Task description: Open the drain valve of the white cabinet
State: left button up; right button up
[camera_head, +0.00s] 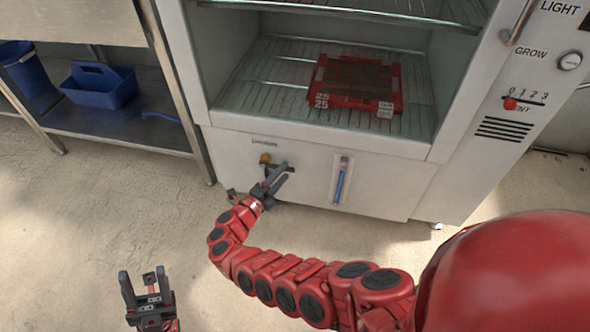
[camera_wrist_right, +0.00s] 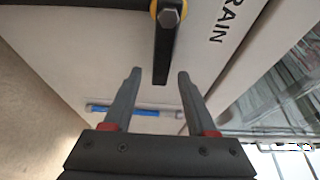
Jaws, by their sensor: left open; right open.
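The white cabinet (camera_head: 310,195) fills the upper middle of the head view. Its drain valve (camera_head: 265,159), with a yellowish fitting and a dark lever, sits low on the front panel. In the right wrist view the valve's black lever (camera_wrist_right: 163,55) hangs from a bolt with a yellow ring, beside the lettering "RAIN". My right gripper (camera_head: 283,172) is at the valve and partly hides the lever. In the wrist view the open right gripper (camera_wrist_right: 156,78) has the lever's free end between its fingertips, with gaps on both sides. My left gripper (camera_head: 140,278) is open and empty above the floor.
A gauge with a blue strip (camera_head: 339,184) is on the panel right of the valve. A red tray (camera_head: 340,101) lies on the cabinet's wire shelf. A metal bench (camera_head: 100,128) with a blue caddy (camera_head: 100,86) and bucket (camera_head: 22,68) stands left. The floor before the cabinet is clear.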

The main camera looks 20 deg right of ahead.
jog(key=shift+w+d, duration=0.4)
jog(key=shift+d, duration=0.15)
grip_shut()
dwell(1.1)
